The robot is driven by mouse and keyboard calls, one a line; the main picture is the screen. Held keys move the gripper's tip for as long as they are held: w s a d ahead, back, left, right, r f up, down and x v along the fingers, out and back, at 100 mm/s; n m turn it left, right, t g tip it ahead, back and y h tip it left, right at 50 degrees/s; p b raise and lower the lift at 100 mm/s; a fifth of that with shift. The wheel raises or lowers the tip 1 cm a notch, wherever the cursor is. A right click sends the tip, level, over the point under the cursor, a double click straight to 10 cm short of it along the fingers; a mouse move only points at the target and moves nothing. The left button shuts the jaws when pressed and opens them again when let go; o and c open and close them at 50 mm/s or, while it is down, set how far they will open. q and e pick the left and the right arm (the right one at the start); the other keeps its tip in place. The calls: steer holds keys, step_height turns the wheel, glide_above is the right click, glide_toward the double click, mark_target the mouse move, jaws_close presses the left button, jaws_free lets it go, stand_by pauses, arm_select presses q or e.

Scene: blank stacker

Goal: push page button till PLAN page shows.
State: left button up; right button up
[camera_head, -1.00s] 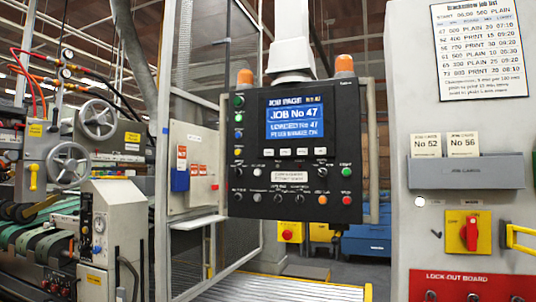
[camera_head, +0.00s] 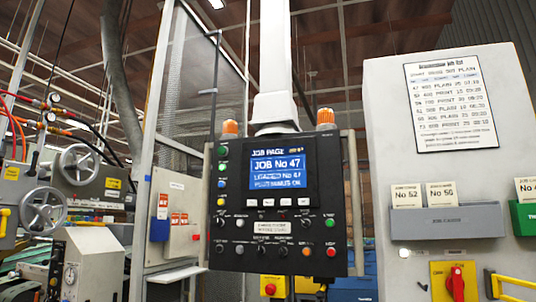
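A black control panel (camera_head: 240,255) hangs from a white post in the middle of the head view. Its blue screen (camera_head: 279,176) is headed JOB PAGE and reads JOB No 47, with smaller lines beneath. A row of several small white buttons (camera_head: 268,203) sits just under the screen; their labels are too small to read. Coloured buttons run down the panel's left edge, and knobs and lamps fill its lower part. Neither of my grippers shows in the head view.
Right of the panel, a grey cabinet (camera_head: 390,120) carries a job list sheet (camera_head: 451,103), a grey card holder (camera_head: 447,223) and a red-and-yellow switch (camera_head: 455,282). A mesh guard (camera_head: 200,90) and machinery with handwheels (camera_head: 80,165) stand at the left.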

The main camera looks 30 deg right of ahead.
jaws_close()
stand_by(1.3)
